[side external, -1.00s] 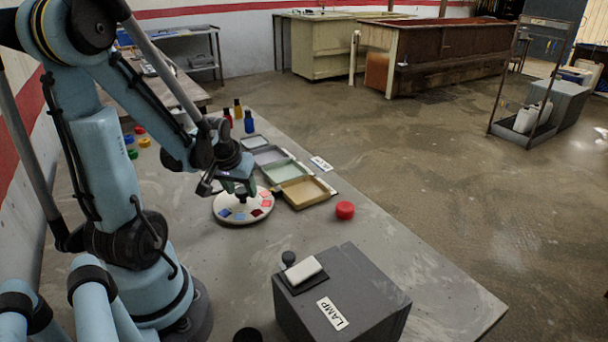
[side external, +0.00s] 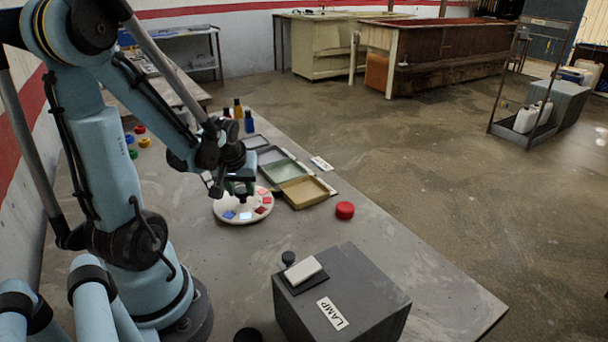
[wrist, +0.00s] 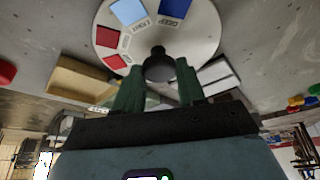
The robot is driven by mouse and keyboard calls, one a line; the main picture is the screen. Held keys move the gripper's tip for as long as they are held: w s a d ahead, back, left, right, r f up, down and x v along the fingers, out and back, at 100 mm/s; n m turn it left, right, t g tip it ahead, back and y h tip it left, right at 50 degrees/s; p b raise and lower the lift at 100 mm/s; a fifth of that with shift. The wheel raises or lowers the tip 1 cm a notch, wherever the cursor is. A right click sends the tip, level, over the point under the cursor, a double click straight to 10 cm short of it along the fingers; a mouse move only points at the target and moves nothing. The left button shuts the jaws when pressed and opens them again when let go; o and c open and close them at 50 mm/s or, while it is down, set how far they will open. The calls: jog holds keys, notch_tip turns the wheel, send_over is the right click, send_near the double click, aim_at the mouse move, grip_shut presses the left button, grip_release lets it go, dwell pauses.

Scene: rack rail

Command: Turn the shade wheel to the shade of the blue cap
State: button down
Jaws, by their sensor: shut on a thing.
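The shade wheel (side external: 222,206) is a pale round disc with coloured swatches around its rim, lying flat on the table. In the wrist view, the wheel (wrist: 190,40) shows a light blue swatch (wrist: 128,12) marked LIGHT, a dark blue swatch (wrist: 174,8) marked DEEP, and red swatches (wrist: 108,37). My gripper (wrist: 158,82) has green fingers, shut on the black knob (wrist: 158,66) at the wheel's centre. In the side view my gripper (side external: 243,192) stands over the wheel and hides part of it. A small blue cap (side external: 129,139) lies at the table's left.
Red (side external: 140,129), yellow (side external: 144,142) and green (side external: 132,154) caps lie near the blue one. Small bottles (side external: 249,121) and shallow trays (side external: 322,184) stand behind the wheel. A red round piece (side external: 344,210) lies to its right. A grey LAMP box (side external: 365,300) stands in front.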

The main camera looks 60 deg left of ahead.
jog(key=n+g, duration=0.1)
jog(key=n, duration=0.1)
jog(key=n+g, duration=0.1)
jog(key=n, duration=0.2)
jog(key=n+y, duration=0.1)
jog(key=n, duration=0.1)
jog(key=shift+w+g, duration=0.25)
jog(key=shift+g, duration=0.15)
jog(key=n+g, duration=0.1)
jog(key=n, duration=0.3)
jog(key=n+g+h, duration=0.1)
jog(key=n, duration=0.2)
jog(key=shift+w+n, duration=0.15)
jog(key=shift+n, duration=0.15)
jog(key=n+g+h, duration=0.1)
jog(key=n, duration=0.2)
jog(key=shift+a+n, duration=0.15)
jog(key=shift+n, duration=0.15)
jog(key=n, duration=0.2)
jog(key=n+h, duration=0.1)
jog(key=shift+a+n+g+h, duration=0.1)
jog(key=shift+n+g+h, duration=0.2)
jog(key=shift+n+g, duration=0.1)
jog(key=n, duration=0.2)
jog(key=n+h, duration=0.1)
jog(key=n, duration=0.1)
jog(key=shift+a+h, duration=0.1)
jog(key=shift+h, duration=0.2)
jog(key=shift+n+h, duration=0.6)
jog(key=shift+n, duration=1.1)
